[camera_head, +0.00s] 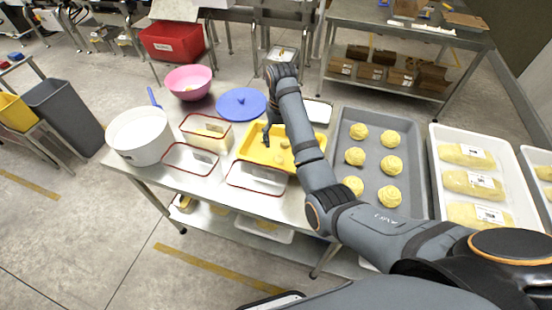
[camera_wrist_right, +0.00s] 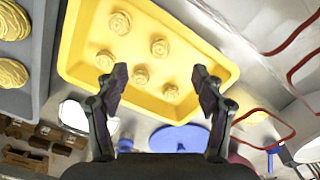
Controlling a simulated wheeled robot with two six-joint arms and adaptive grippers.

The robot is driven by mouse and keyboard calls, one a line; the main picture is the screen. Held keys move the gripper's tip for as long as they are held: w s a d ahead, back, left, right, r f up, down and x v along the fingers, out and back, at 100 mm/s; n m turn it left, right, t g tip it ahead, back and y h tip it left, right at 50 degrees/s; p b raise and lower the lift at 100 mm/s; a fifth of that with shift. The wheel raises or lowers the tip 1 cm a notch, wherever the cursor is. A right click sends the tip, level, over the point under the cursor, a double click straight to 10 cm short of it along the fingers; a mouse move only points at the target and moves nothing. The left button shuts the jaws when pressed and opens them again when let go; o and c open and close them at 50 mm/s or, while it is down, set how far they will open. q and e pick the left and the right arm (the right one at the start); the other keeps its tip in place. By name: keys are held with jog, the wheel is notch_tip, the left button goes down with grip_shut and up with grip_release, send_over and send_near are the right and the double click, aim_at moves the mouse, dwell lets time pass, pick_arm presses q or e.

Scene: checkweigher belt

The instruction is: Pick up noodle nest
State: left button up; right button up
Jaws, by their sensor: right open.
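Several small pale-yellow noodle nests lie apart in a yellow tray (camera_head: 243,153); in the right wrist view one nest (camera_wrist_right: 140,76) lies between my fingertips in the picture, with others around it, such as a nest (camera_wrist_right: 160,48) and a nest (camera_wrist_right: 171,92). Larger nests (camera_head: 390,139) sit in rows on a grey tray (camera_head: 372,115). My left gripper is not in view.
Left of the yellow tray are a red-rimmed container (camera_head: 207,145), red-rimmed clear lids (camera_head: 190,159), a white pot (camera_head: 140,140), a blue lid (camera_head: 241,103) and a pink bowl (camera_head: 188,83). A white tray (camera_head: 437,150) with wrapped packs stands at the right.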

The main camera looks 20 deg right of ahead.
jog(key=f, duration=0.1)
jog(key=b, duration=0.4)
send_over(279, 158)
jog(key=f, duration=0.5)
jog(key=shift+s, duration=0.35)
jog(key=shift+w+f, duration=0.15)
jog(key=shift+f, duration=0.15)
jog(key=shift+w, duration=0.1)
jog(key=shift+f, duration=0.4)
notch_tip(279, 158, down, 4)
jog(key=shift+r+p, duration=0.15)
jog(key=shift+p, duration=0.25)
jog(key=shift+w+f, duration=0.15)
jog(key=shift+f, duration=0.15)
jog(key=c, duration=1)
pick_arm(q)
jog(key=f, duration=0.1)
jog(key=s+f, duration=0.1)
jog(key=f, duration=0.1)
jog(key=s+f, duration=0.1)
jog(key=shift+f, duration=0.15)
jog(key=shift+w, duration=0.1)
pick_arm(e)
jog(key=shift+r, duration=0.15)
